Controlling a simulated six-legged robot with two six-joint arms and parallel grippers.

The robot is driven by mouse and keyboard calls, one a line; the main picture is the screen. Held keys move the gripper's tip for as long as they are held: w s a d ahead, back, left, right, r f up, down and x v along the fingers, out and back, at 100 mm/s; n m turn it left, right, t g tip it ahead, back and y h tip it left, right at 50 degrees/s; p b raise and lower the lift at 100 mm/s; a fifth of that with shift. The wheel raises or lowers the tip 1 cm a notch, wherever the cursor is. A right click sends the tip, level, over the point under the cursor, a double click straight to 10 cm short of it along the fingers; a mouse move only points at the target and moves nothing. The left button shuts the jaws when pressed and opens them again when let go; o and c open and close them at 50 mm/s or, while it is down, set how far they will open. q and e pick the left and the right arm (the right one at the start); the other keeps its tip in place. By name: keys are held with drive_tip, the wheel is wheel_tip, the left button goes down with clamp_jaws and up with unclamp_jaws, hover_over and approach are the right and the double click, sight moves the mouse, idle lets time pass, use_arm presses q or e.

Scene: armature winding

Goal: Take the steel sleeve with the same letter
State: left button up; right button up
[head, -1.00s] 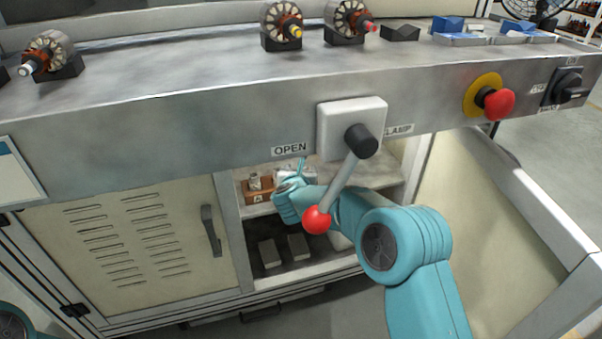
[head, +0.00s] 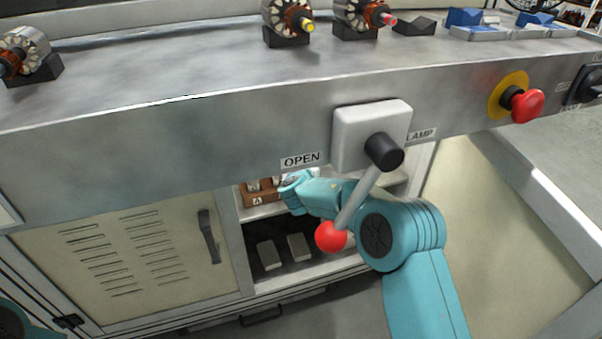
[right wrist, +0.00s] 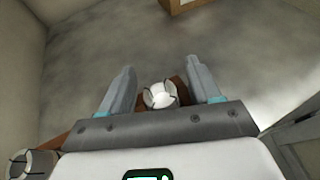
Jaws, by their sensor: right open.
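A brown block (head: 262,200) with a letter A label stands on the cabinet shelf in the head view. Short steel sleeves (head: 253,186) stand in it, partly cut off by the bench edge. My right arm reaches into the open cabinet behind the lever; its gripper is mostly hidden there. In the right wrist view my right gripper (right wrist: 164,80) is open, with a steel sleeve (right wrist: 160,95) between its fingers, apart from both. Another sleeve (right wrist: 32,164) stands at lower left. No letter is readable on either sleeve. My left gripper is out of view.
A lever with a red ball (head: 331,236) hangs in front of my right arm. The bench front (head: 150,150) overhangs the shelf. Armatures (head: 287,18) rest in dark holders on top. A red stop button (head: 527,105) is at right. Grey blocks (head: 299,247) sit on the lower shelf.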

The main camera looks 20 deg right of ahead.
drive_tip(key=shift+r, duration=0.2)
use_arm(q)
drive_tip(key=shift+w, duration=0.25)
use_arm(e)
drive_tip(key=shift+w+f, duration=0.1)
drive_tip(key=shift+f, duration=0.05)
drive_tip(key=c, duration=1)
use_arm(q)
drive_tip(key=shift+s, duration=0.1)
use_arm(e)
drive_tip(key=shift+c, duration=0.2)
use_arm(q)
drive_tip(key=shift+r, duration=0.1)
use_arm(e)
drive_tip(key=shift+r+p, duration=0.6)
drive_tip(key=shift+r, duration=0.5)
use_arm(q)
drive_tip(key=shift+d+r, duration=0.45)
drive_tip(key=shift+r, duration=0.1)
use_arm(e)
drive_tip(key=shift+r, duration=0.15)
drive_tip(key=shift+r, duration=0.1)
use_arm(q)
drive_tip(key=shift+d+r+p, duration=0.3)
drive_tip(key=shift+p, duration=0.1)
use_arm(e)
drive_tip(key=shift+r, duration=0.5)
